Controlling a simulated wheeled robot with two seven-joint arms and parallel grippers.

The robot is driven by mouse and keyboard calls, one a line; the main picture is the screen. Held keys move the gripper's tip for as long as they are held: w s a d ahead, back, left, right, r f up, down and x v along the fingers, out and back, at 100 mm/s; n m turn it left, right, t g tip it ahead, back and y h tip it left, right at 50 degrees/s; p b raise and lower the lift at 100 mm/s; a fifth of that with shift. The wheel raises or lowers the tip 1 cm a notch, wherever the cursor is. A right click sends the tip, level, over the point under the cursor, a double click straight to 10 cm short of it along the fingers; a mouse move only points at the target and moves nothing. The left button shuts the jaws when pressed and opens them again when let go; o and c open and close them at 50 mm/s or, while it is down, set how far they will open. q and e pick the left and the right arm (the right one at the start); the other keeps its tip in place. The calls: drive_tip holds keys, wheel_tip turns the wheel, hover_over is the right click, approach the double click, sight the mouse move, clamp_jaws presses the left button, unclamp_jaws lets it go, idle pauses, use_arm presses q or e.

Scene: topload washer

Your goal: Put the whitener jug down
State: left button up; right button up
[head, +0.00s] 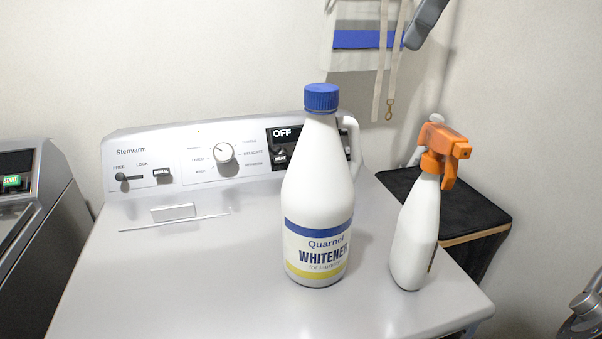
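The whitener jug (318,200) is white with a blue cap, a blue band and a yellow stripe. It stands upright on the grey top of the washer (190,270), near the middle of the view. Its handle is on the right side, and no gripper touches it. A grey part of my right arm and gripper (584,314) shows at the lower right edge, well apart from the jug. It is cut off by the frame, so I cannot tell whether its fingers are open. My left gripper is out of view.
A white spray bottle (414,235) with an orange trigger head stands on the washer right of the jug. The control panel (225,150) is behind. A dark-topped stand (470,212) is at the right, another machine (30,220) at the left. The washer top left of the jug is clear.

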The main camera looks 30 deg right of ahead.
drive_tip(key=w+f, duration=0.1)
approach(360, 150)
drive_tip(key=x, duration=0.3)
drive_tip(key=w+x, duration=0.1)
drive_tip(key=x, duration=0.3)
drive_tip(key=shift+a+r, duration=0.15)
drive_tip(key=shift+r, duration=0.05)
clamp_jaws()
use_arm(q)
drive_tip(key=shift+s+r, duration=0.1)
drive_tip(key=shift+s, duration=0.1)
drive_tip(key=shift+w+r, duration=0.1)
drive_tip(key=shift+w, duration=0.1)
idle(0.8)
